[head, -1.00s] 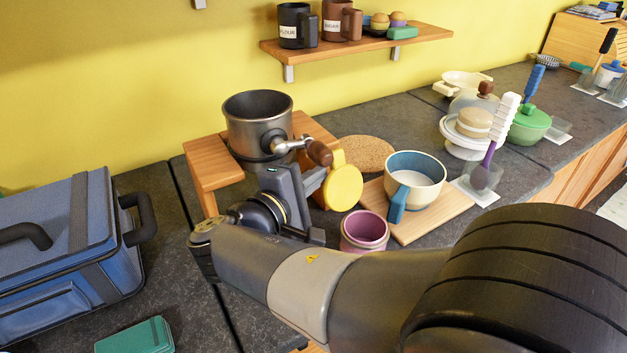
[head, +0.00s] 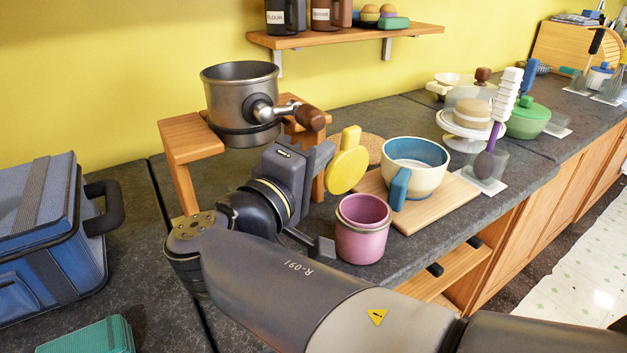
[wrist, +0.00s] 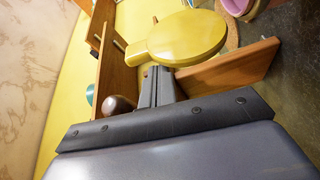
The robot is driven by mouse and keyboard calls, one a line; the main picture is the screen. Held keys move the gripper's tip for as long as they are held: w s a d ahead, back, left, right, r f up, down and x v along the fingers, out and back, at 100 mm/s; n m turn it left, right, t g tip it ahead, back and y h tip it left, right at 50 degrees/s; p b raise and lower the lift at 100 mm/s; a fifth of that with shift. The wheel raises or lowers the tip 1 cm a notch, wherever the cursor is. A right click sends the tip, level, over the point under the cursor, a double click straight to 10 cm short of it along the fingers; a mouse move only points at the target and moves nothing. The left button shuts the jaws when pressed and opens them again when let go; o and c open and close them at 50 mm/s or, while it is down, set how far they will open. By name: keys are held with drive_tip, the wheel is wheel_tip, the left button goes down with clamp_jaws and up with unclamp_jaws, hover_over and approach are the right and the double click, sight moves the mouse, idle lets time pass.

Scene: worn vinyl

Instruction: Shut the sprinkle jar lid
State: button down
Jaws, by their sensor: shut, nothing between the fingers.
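The sprinkle jar appears to be the pink jar (head: 362,230), upright with its mouth uncovered. Its yellow round lid (head: 348,165) stands raised at the jar's back left, with a tab at the top. My gripper (head: 324,156) is shut and empty, just left of the lid. In the wrist view the lid (wrist: 188,38) lies just beyond my shut fingertips (wrist: 158,74); I cannot tell whether they touch. Part of the pink jar (wrist: 240,5) shows at that view's top edge. The lid's hinge is not clear.
A wooden stand (head: 188,140) with a metal pot (head: 240,95) is close behind my gripper. A blue-and-cream pot (head: 418,165) on a wooden board (head: 440,208) is right of the jar. A blue case (head: 45,235) is at left. The counter's front edge is near the jar.

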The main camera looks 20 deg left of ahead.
sight(347, 157)
drive_tip(key=m+b, duration=0.1)
drive_tip(key=b, duration=0.1)
drive_tip(key=s+d+f+m+b, duration=0.1)
drive_tip(key=b, duration=0.2)
drive_tip(key=d+m+t+h+b, duration=0.1)
drive_tip(key=m+b, duration=0.1)
drive_tip(key=shift+s+d+f+b, duration=0.15)
drive_tip(key=shift+s+b, duration=0.15)
drive_tip(key=shift+b, duration=0.05)
drive_tip(key=m+b, duration=0.1)
drive_tip(key=b, duration=0.1)
drive_tip(key=s+d+m+b, duration=0.1)
drive_tip(key=b, duration=0.1)
drive_tip(key=shift+d+f+m+h, duration=0.15)
drive_tip(key=shift+f+m+h, duration=0.15)
drive_tip(key=shift+m+h, duration=0.1)
drive_tip(key=shift+s+d+f+m+t+h+b, duration=0.15)
drive_tip(key=shift+s+d+f+m+b, duration=0.3)
drive_tip(key=shift+b, duration=0.85)
drive_tip(key=shift+s+d+f+m+t+h+b, duration=0.1)
drive_tip(key=shift+s+d+f+m+h+b, duration=0.15)
drive_tip(key=shift+d+f+m+b, duration=0.75)
drive_tip(key=shift+s+d+f+n+t+h+b, duration=0.1)
drive_tip(key=shift+s+f+h+b, duration=0.2)
drive_tip(key=shift+b, duration=1.35)
drive_tip(key=shift+s+f, duration=0.1)
